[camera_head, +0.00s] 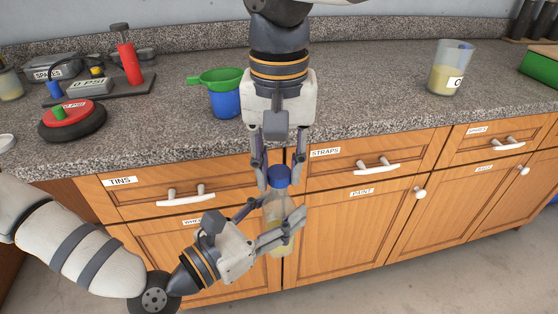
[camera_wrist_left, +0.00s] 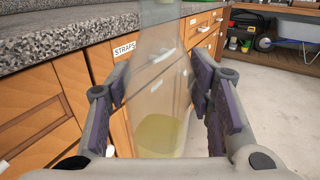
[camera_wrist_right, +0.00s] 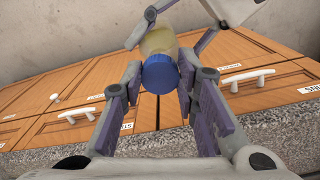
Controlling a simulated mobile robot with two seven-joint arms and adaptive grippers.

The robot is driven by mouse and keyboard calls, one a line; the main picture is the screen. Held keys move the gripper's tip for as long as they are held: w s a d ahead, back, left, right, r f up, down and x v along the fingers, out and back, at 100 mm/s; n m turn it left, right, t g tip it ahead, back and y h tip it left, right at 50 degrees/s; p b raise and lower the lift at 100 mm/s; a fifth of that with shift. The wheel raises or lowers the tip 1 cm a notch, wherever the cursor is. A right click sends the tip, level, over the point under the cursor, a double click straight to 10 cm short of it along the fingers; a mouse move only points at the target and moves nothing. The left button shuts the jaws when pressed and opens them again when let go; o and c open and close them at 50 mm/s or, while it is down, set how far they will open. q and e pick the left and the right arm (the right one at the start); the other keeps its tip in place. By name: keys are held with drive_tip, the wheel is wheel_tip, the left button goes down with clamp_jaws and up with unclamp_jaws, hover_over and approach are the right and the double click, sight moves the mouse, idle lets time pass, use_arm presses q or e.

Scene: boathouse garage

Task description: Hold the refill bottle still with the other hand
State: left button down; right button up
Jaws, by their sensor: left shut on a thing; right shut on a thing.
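The refill bottle (camera_head: 277,210) is clear with yellowish liquid low inside and a blue cap (camera_head: 279,178). It is held upright in the air in front of the cabinet doors. My left gripper (camera_head: 272,219) is shut on its body from the lower left; the body also shows between the fingers in the left wrist view (camera_wrist_left: 160,105). My right gripper (camera_head: 279,184) comes down from above and is shut on the blue cap. The cap shows between its fingertips in the right wrist view (camera_wrist_right: 160,75). The cap's contact faces are partly hidden by the fingers.
The granite counter (camera_head: 350,105) lies behind the bottle. On it stand a blue cup (camera_head: 225,103) with a green funnel (camera_head: 215,79), a clear beaker (camera_head: 450,68) and a red pump (camera_head: 128,62). Wooden drawers with white handles (camera_head: 186,196) are close behind both grippers.

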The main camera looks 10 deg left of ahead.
drive_tip(key=shift+f, duration=0.2)
drive_tip(key=m, duration=0.4)
drive_tip(key=shift+m, duration=0.4)
drive_tip(key=m, duration=0.5)
drive_tip(key=shift+a, duration=0.2)
drive_tip(key=o, duration=0.7)
drive_tip(key=shift+w, duration=0.1)
drive_tip(key=shift+r, duration=2.3)
drive_tip(key=shift+c, duration=0.3)
